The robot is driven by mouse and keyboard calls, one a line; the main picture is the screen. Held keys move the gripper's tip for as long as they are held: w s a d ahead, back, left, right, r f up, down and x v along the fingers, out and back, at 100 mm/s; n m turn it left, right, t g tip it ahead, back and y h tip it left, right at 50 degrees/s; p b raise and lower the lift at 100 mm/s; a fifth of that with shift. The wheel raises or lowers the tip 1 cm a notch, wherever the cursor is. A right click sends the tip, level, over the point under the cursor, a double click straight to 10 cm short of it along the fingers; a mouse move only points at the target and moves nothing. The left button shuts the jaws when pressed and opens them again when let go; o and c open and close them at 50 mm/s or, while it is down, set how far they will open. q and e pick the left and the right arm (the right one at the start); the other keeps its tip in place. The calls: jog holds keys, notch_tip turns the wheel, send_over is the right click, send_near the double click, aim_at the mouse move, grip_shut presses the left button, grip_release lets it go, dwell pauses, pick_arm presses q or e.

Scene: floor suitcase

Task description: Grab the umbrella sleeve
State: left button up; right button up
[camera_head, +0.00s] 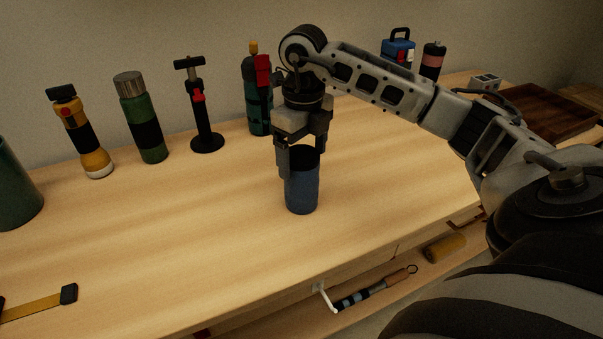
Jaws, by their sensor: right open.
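A blue upright cylinder with a dark top (302,190), which looks like the umbrella sleeve, stands on the wooden table near its middle. My right gripper (302,160) points down directly over its top. The jaws are open, with one finger at the sleeve's upper left edge and the other near its upper right. Whether either finger touches it cannot be told. My left gripper is not in view.
A yellow flashlight (82,135), a green bottle (142,120), a black pump-like stand (205,125) and a teal bottle (257,95) stand along the back. An open drawer below the front edge holds a striped rod with a wooden handle (375,290).

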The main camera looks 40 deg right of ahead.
aim_at(301, 189)
jog(key=f, duration=0.5)
jog(key=shift+w+a, duration=0.2)
jog(key=shift+w, duration=0.1)
jog(key=shift+r, duration=0.1)
jog(key=c, duration=1)
jog(key=shift+c, duration=0.2)
